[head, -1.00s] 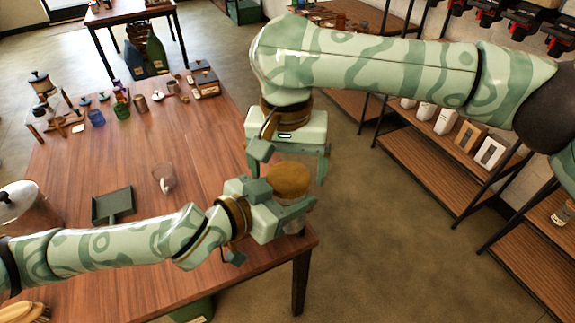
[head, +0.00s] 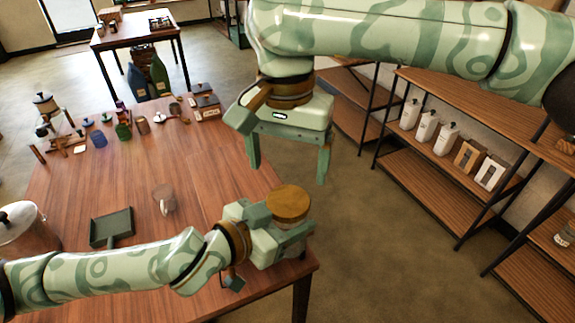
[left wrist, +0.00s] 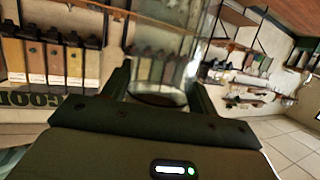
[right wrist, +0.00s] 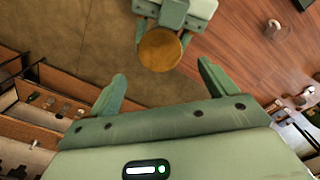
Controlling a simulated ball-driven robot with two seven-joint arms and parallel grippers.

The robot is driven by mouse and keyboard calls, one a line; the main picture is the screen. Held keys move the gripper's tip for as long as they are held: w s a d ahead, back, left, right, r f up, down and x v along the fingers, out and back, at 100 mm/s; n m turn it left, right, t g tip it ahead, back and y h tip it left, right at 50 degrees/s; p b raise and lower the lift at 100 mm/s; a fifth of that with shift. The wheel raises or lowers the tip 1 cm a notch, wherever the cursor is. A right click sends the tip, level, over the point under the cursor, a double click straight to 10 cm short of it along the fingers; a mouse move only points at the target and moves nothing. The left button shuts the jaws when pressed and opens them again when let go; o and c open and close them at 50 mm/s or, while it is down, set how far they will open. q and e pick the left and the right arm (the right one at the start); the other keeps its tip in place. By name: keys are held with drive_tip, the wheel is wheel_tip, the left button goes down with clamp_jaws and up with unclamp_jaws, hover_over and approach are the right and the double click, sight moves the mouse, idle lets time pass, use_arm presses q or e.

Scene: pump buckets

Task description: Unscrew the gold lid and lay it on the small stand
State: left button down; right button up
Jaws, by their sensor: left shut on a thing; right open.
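The round gold lid (head: 288,203) sits on top of a jar near the table's front right corner. It also shows in the right wrist view (right wrist: 160,50). My left gripper (head: 291,234) is shut around the jar below the lid. The jar's clear glass (left wrist: 165,62) shows between the fingers in the left wrist view; in the head view the gripper mostly hides it. My right gripper (head: 288,174) is open and empty, above and apart from the lid. I cannot tell which thing is the small stand.
A dark green tray (head: 111,228) and a clear glass mug (head: 165,199) are on the wooden table (head: 190,165). Cups and small items line the far end. Shelves (head: 430,175) stand to the right across open floor.

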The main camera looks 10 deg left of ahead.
sight(288, 200)
wheel_tip(288, 200, down, 8)
drive_tip(key=shift+r, duration=0.25)
drive_tip(key=shift+w, duration=0.1)
drive_tip(key=c, duration=1)
drive_tip(key=n, duration=0.3)
drive_tip(key=o, duration=1.1)
drive_tip(key=shift+r, duration=2.25)
wheel_tip(288, 200, up, 3)
drive_tip(key=shift+m, duration=1.1)
drive_tip(key=shift+c, duration=0.5)
drive_tip(key=shift+r+m, duration=0.2)
drive_tip(key=shift+m, duration=0.2)
wheel_tip(288, 200, down, 8)
drive_tip(key=shift+r, duration=0.1)
